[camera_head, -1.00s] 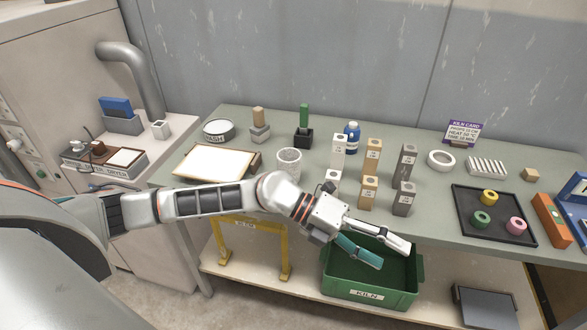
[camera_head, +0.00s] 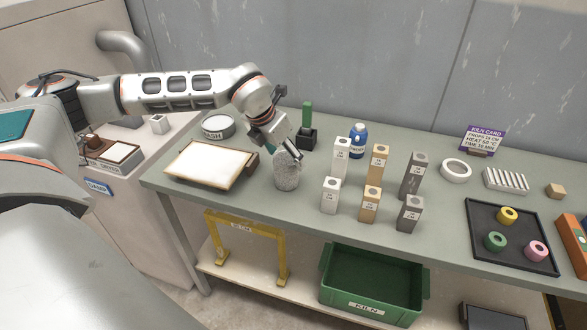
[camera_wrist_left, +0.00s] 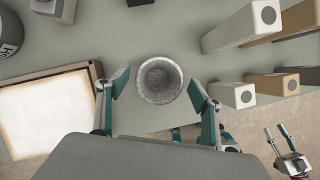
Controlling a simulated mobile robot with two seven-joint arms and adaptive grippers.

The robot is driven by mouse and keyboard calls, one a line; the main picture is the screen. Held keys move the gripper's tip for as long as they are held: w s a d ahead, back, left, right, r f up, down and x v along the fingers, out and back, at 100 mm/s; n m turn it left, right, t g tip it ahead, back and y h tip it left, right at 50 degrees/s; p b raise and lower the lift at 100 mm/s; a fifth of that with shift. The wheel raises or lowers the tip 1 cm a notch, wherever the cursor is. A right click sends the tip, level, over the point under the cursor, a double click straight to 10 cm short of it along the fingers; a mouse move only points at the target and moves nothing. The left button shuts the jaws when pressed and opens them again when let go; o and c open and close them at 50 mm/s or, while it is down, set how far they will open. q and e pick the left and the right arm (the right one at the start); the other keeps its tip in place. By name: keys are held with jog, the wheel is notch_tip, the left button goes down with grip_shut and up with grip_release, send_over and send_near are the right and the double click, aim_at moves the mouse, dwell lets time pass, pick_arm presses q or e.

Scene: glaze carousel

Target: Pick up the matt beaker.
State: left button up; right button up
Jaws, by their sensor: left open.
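The matt beaker (camera_head: 287,172), a rough speckled grey cylinder, stands upright on the bench, right of the framed white panel. My left gripper (camera_head: 290,152) is over it, pointing down, and partly covers its top in the head view. In the left wrist view the beaker (camera_wrist_left: 159,80) shows its open, empty mouth between the two spread fingers. The left gripper is open; I cannot tell whether a finger touches the beaker. My right gripper (camera_wrist_left: 278,133) shows at the lower right of the left wrist view, fingers apart and empty, away from the beaker.
Several labelled blocks (camera_head: 330,195) stand close right of the beaker. The framed white panel (camera_head: 208,164) lies to its left. A green stick in a dark block (camera_head: 307,138) and a blue bottle (camera_head: 357,140) are behind. A green kiln crate (camera_head: 372,285) sits below.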

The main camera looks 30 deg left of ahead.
aim_at(287, 162)
pick_arm(q)
jog(key=shift+f, duration=0.35)
jog(key=shift+x, duration=0.9)
jog(key=shift+w+f, duration=0.15)
jog(key=shift+f, duration=0.25)
jog(key=x, duration=0.3)
jog(key=shift+f+p, duration=0.2)
jog(key=shift+p, duration=0.2)
jog(key=shift+w+f, duration=0.15)
jog(key=shift+f, duration=0.2)
pick_arm(e)
jog(key=shift+s+a+r, duration=0.15)
jog(key=shift+s+r, duration=0.05)
jog(key=shift+s, duration=0.35)
pick_arm(q)
jog(key=c, duration=1.5)
jog(key=shift+o, duration=0.2)
pick_arm(e)
jog(key=shift+f, duration=0.1)
